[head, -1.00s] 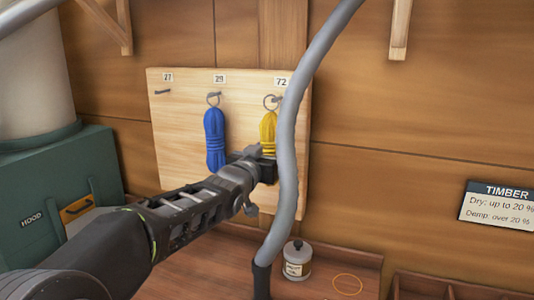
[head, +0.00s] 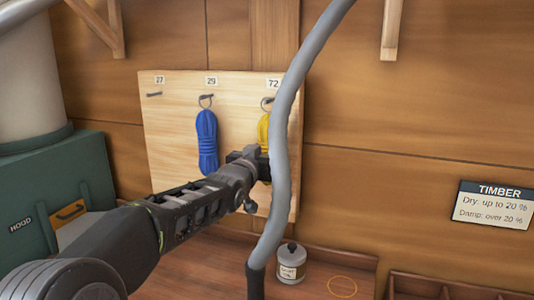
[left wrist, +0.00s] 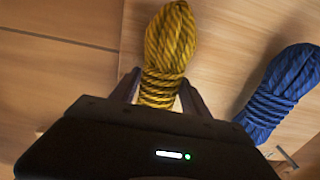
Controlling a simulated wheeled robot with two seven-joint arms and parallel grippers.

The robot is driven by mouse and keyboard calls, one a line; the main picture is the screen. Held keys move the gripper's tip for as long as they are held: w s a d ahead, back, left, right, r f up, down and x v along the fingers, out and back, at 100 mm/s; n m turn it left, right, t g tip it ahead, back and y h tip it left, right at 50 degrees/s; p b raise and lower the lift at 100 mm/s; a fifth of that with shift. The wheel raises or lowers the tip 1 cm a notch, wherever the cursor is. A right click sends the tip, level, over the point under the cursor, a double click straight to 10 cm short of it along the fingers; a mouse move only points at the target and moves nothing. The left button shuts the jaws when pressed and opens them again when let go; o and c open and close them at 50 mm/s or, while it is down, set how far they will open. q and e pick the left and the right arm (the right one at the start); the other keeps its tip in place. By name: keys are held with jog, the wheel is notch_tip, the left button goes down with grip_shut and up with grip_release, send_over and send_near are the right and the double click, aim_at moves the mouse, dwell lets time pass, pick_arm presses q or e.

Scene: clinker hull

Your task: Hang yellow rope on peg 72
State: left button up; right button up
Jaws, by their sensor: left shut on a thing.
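The yellow rope (head: 263,130) is a bound coil with a ring at its top, upright in front of the pegboard (head: 175,190) below the label 72 (head: 273,83). My left gripper (head: 262,165) is shut on its lower part; the left wrist view shows the yellow rope (left wrist: 170,45) between the fingers (left wrist: 160,98). The ring is at the peg under 72, but the grey hose partly covers this spot. I cannot tell whether the ring is around the peg or just in front of it. My right gripper is not in view.
A blue rope (head: 207,142) hangs by its ring from peg 29, left of the yellow one. Peg 27 (head: 154,94) is bare. A grey hose (head: 283,130) crosses in front of the board's right side. A lidded jar (head: 291,266) stands on the bench below.

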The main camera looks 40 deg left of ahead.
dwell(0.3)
pick_arm(q)
jog(key=o, duration=1.7)
jog(key=shift+s, duration=0.15)
jog(key=shift+s+d, duration=0.15)
jog(key=shift+s, duration=0.1)
jog(key=b+v, duration=0.1)
jog(key=v, duration=0.6)
jog(key=shift+b, duration=0.3)
